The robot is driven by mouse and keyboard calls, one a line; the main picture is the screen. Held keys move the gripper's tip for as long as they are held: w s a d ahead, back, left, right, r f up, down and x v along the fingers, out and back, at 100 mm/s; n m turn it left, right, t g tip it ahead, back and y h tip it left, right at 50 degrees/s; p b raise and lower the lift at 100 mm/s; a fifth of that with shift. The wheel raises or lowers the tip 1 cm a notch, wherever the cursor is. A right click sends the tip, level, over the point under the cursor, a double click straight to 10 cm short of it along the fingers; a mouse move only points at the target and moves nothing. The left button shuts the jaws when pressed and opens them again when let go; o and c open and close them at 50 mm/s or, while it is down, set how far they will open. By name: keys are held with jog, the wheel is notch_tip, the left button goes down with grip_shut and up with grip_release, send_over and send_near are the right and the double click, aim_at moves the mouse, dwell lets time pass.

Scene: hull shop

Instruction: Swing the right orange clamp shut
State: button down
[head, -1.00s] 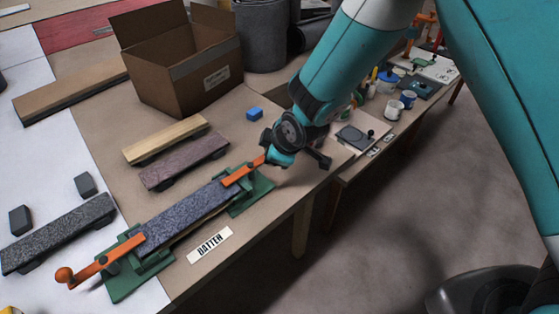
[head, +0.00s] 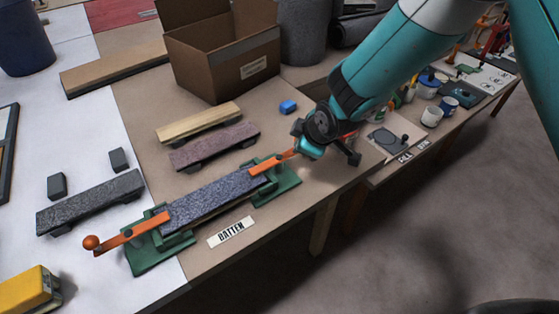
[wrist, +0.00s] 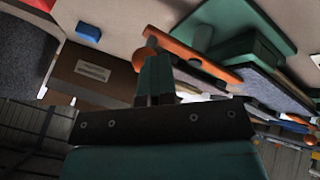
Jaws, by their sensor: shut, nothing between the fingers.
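A speckled blue-grey batten (head: 212,198) lies across two green stands. The right orange clamp (head: 272,163) lies roughly in line with the batten, its inner end at the batten's right end. In the wrist view its orange bar (wrist: 190,53) reaches the batten's edge, and its outer end carries an orange ball. My gripper (wrist: 156,66) is shut and empty, its fingertips close beside the ball; I cannot tell if they touch. In the head view my wrist hides the fingers and the ball. The left orange clamp (head: 130,234) reaches the batten's left end, its ball knob sticking out left.
A wooden plank (head: 198,121) and a purplish plank (head: 215,146) lie behind the batten. Further back are a cardboard box (head: 222,60) and a small blue block (head: 288,106). A dark speckled plank (head: 90,203) lies at left. A BATTEN label (head: 231,232) is in front.

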jog(key=s+f+v, duration=0.1)
jog(key=s+v, duration=0.1)
jog(key=v, duration=1)
jog(key=shift+d, duration=0.3)
jog(key=shift+s+r, duration=0.1)
jog(key=s+d+r+m+g+p, duration=0.1)
jog(key=s+d+r+m+g, duration=0.2)
jog(key=s+r, duration=0.4)
jog(key=s+d+r+m+g+p, duration=0.1)
jog(key=s+d+r+m, duration=0.4)
jog(key=s, duration=0.8)
notch_tip(320, 180, up, 3)
jog(key=shift+s+d+g+y+p, duration=0.2)
jog(key=shift+d+g+y+p, duration=0.15)
jog(key=shift+g, duration=0.55)
